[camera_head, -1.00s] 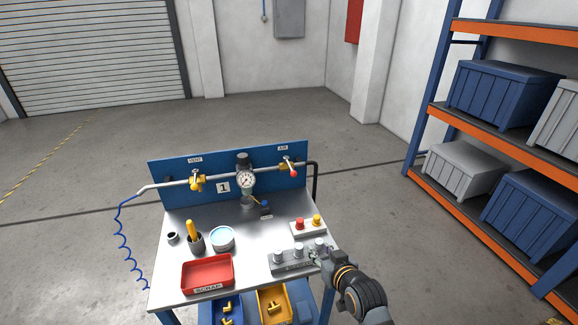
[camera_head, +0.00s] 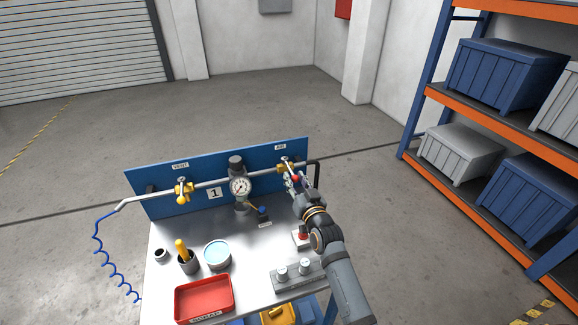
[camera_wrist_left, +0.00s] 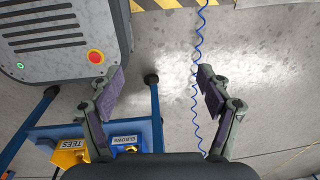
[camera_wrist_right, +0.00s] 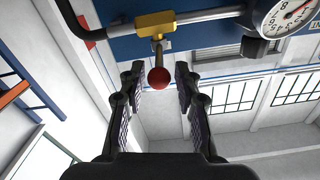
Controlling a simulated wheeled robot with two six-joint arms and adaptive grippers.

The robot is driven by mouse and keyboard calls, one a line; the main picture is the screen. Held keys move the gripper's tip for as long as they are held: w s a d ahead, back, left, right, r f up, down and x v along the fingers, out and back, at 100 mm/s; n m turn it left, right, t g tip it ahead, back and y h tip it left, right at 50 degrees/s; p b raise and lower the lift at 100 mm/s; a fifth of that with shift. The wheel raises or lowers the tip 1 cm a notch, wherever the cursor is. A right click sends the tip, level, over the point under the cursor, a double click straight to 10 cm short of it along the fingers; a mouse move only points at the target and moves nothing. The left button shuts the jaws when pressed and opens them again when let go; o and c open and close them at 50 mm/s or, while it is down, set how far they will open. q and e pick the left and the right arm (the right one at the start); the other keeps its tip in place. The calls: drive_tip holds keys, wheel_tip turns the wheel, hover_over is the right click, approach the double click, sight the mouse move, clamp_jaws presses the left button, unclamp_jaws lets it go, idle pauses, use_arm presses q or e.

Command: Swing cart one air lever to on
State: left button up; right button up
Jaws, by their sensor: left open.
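Cart one's blue panel (camera_head: 150,205) carries a number 1 plate (camera_head: 214,194). The air valve (camera_head: 284,167) is a yellow body on the pipe, under an AIR label. Its lever ends in a red ball knob (camera_head: 296,178). In the right wrist view the knob (camera_wrist_right: 159,78) hangs on a short stem from the yellow body, between the open fingertips, with gaps on both sides. My right gripper (camera_head: 294,184) is at the lever in the head view and partly covers it. My left gripper (camera_wrist_left: 159,77) is open and empty above the floor.
A pressure gauge (camera_head: 240,187) and the yellow vent valve (camera_head: 183,191) sit left along the pipe. The tabletop holds a red scrap tray (camera_head: 204,298), a cup (camera_head: 188,263), a round tin (camera_head: 217,255) and a fitting block (camera_head: 297,277). Shelving (camera_head: 480,105) stands right.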

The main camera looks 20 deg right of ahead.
sight(286, 162)
drive_tip(key=w, duration=0.5)
drive_tip(key=shift+w+p, duration=0.35)
drive_tip(key=shift+w+f, duration=0.1)
drive_tip(key=shift+w, duration=0.05)
drive_tip(key=shift+c, duration=0.3)
clamp_jaws()
use_arm(q)
drive_tip(key=shift+t, duration=0.3)
drive_tip(key=shift+w+r, duration=0.2)
drive_tip(key=shift+w, duration=0.45)
drive_tip(key=shift+w+r, duration=0.25)
drive_tip(key=shift+w, duration=0.35)
drive_tip(key=shift+w+r, duration=0.2)
drive_tip(key=shift+w, duration=0.45)
